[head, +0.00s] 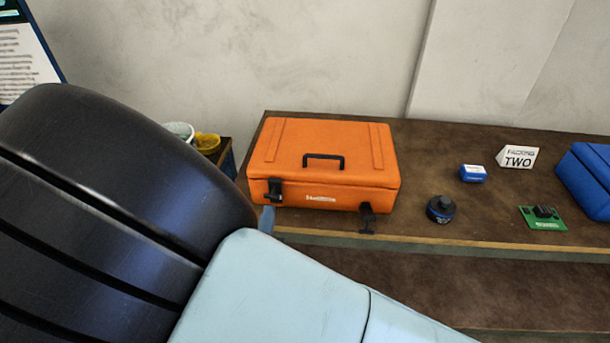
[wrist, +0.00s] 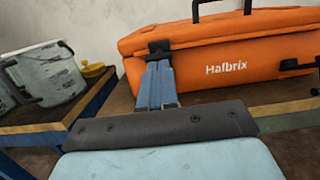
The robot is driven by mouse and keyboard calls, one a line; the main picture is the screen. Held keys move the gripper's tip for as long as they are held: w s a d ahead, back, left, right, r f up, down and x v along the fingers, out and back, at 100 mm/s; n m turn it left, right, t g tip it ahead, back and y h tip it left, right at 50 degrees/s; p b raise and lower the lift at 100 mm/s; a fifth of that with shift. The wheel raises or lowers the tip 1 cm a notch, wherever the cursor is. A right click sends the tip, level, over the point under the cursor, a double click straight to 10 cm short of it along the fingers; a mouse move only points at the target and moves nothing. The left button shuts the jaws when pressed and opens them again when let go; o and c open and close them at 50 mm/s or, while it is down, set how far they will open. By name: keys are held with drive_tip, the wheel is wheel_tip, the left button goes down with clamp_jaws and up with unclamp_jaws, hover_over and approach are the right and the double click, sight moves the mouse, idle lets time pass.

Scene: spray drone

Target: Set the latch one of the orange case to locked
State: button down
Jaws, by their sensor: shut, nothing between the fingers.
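The orange case (head: 325,155) stands closed on the brown table, with a black handle (head: 323,160) on its lid; it also shows in the wrist view (wrist: 220,45). Its left black latch (head: 275,190) lies up against the front; in the wrist view its upper part (wrist: 158,46) shows just beyond my fingertips. Its right black latch (head: 367,216) sticks out and down from the front. No number shows on either latch. My gripper (wrist: 157,72) is shut and empty, its blue fingers at the left latch's lower side; whether they touch it I cannot tell. In the head view my arm hides most of the gripper.

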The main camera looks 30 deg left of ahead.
drive_tip(key=v, duration=1.2)
drive_tip(key=shift+f, duration=0.25)
drive_tip(key=shift+w, duration=0.1)
drive_tip(key=w+d+r+m+g+h, duration=0.1)
drive_tip(key=w+d+r+m+h, duration=0.35)
drive_tip(key=w, duration=0.25)
drive_tip(key=w+d+r+m+g+h, duration=0.1)
drive_tip(key=w+d+r+m+h, duration=0.2)
drive_tip(key=w+d+m+h, duration=0.4)
drive_tip(key=w+d+r+m+g+h, duration=0.1)
drive_tip(key=w+d+r+m+h, duration=0.35)
drive_tip(key=w, duration=0.35)
drive_tip(key=w+d+r+m+g, duration=0.25)
drive_tip(key=d+m+g, duration=0.2)
drive_tip(key=d, duration=0.35)
drive_tip(key=w+d+r+m+g, duration=0.1)
drive_tip(key=d+r+m+g, duration=0.35)
drive_tip(key=d, duration=0.35)
drive_tip(key=w+d+r+m+g, duration=0.1)
drive_tip(key=d+r+m+g, duration=0.15)
drive_tip(key=d+m, duration=0.4)
drive_tip(key=s+d+r+m+t+y, duration=0.2)
drive_tip(key=s+d+r+m+y, duration=0.4)
drive_tip(key=d+r+m, duration=0.3)
drive_tip(key=shift+s+d+r+m+t+y, duration=0.2)
drive_tip(key=shift+d+r+m+t+y, duration=0.25)
drive_tip(key=shift+d, duration=1.2)
